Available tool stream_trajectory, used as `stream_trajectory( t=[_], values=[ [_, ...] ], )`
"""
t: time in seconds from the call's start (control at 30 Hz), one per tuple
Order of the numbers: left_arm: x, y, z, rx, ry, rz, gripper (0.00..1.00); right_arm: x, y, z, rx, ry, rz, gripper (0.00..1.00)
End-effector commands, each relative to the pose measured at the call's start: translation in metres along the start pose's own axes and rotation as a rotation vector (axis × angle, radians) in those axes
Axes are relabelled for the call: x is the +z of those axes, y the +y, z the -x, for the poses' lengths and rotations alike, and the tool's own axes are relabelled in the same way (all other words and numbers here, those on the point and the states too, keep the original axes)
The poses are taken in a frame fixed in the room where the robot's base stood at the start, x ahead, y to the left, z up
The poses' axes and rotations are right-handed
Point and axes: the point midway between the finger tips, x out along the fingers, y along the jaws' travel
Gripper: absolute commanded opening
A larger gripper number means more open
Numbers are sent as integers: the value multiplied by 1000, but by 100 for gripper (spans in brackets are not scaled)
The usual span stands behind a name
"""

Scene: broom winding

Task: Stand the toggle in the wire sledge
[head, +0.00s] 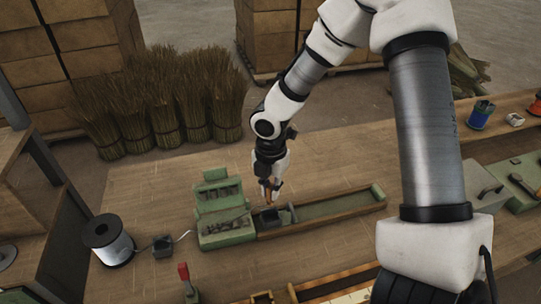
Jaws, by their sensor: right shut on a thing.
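My right gripper (268,184) points down over the green winding fixture at the middle of the bench. It is shut on a small orange-brown piece, which looks like the toggle (268,197); the fingers partly hide it. The wire sledge (279,216) appears to be the dark block at the left end of the long green track (330,208). The toggle is just above or at the back of this block; I cannot tell whether they touch. My left gripper is not in view.
A green slotted rack (222,205) adjoins the track on the left. A wire spool (108,239), a small dark block (162,246) and a red-handled tool (185,279) are at the left and front. Broom bundles (165,105) stand behind. Bare bench lies behind the track.

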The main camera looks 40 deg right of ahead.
Motion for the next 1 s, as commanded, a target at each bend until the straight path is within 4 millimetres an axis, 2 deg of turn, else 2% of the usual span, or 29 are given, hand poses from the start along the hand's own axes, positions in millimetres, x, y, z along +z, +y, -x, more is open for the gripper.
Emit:
stream_trajectory(
  t=[0.27,0.67,1.0],
  values=[
    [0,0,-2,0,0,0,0,0,0,-2,-1,-1,0,0],
    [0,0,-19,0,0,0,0,-1,1,-30,-1,-1,1,0],
    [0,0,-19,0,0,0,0,-1,1,-30,0,-1,0,0]
  ],
)
